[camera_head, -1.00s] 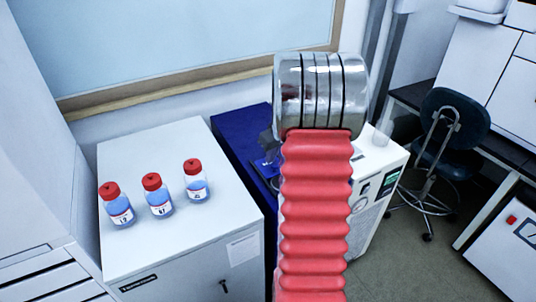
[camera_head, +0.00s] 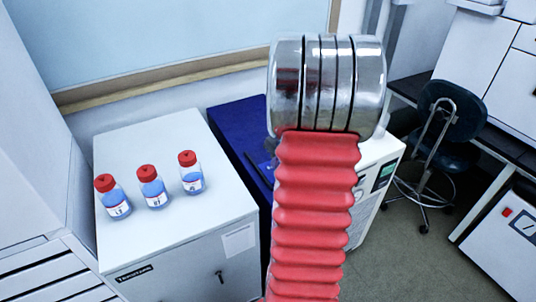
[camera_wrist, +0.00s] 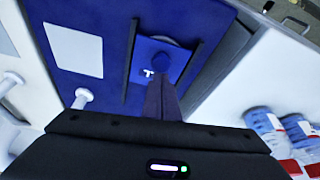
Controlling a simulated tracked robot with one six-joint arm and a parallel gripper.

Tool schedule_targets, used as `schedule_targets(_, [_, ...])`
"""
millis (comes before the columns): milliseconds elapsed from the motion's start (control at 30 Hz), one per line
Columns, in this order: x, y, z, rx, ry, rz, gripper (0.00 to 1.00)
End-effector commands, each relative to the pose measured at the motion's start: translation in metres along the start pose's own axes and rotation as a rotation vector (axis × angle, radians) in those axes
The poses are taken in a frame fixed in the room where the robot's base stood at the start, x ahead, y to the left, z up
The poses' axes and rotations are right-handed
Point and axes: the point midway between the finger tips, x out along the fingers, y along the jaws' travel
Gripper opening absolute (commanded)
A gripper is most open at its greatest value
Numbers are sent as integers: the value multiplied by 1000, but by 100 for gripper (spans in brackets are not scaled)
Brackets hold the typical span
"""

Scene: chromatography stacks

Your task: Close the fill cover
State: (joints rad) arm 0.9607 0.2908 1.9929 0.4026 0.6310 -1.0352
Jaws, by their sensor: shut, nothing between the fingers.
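A blue cover plate (camera_wrist: 146,75) with a round blue knob (camera_wrist: 161,62) and a small white mark lies between two dark rails in the wrist view. A curved dark edge shows just beyond the plate; I cannot tell how much of an opening it leaves. The plate is on the blue-topped unit (camera_head: 236,118), largely hidden by my arm in the head view. My gripper (camera_wrist: 161,82) is shut and empty, its fingertips in front of the knob in the picture. I cannot tell whether they touch it. The head view hides it behind my arm.
Several red-capped bottles with blue liquid, one of them here (camera_head: 152,187), stand on the white cabinet (camera_head: 180,235) left of the blue unit. A white instrument (camera_head: 375,185) is on the right. A dark chair (camera_head: 447,115) stands farther right.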

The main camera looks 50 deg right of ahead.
Motion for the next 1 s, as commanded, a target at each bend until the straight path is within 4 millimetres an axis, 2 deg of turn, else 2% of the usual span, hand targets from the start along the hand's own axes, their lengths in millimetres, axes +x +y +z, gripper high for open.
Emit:
schedule_targets(100, [-5, -2, 13, 3, 0, 1, 0])
schedule_targets(200, [-6, -2, 18, 4, -1, 1, 0])
schedule_targets(667, [-9, -1, 22, 7, -7, -2, 0])
schedule_targets(867, [-28, 0, 22, 8, -5, 1, 0])
schedule_targets(1000, [-51, 0, 20, 8, -2, 4, 0])
